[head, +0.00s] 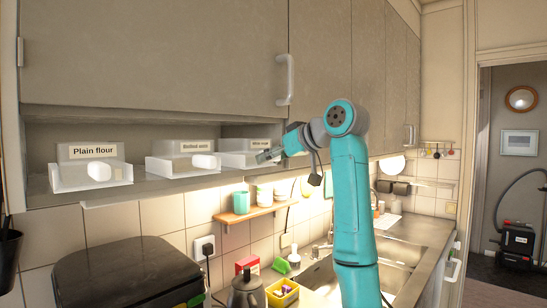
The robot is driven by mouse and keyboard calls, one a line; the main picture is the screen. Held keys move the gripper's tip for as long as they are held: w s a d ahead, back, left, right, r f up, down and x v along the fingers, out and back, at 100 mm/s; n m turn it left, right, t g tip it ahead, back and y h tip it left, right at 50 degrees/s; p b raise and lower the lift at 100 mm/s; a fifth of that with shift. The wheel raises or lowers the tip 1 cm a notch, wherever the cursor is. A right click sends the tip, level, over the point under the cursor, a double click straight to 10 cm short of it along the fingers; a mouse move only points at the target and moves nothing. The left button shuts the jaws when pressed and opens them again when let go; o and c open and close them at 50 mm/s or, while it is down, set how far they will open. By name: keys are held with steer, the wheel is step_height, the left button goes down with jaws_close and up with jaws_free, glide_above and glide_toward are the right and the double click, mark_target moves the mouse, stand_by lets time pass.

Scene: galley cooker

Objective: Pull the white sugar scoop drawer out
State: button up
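The white sugar scoop drawer (236,158) is the rightmost of three white scoop drawers in the open niche under the wall cupboards. Its label (260,143) is small and partly hidden by my gripper. My gripper (264,156) is in front of the right part of this drawer, close to its front. I cannot tell whether it touches the drawer or whether the fingers are open or shut. The drawer's handle is hidden or too small to make out.
The plain flour drawer (93,174) and the rolled oats drawer (184,161) stand to the left. A wooden shelf (252,214) with cups hangs below. A kettle (246,292), a yellow tub (283,293) and a black-lidded box (125,275) are on the worktop. A sink (325,268) lies right.

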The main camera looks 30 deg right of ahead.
jaws_close()
steer(key=s+d, duration=0.4)
steer(key=s, duration=1.1)
stand_by(3.1)
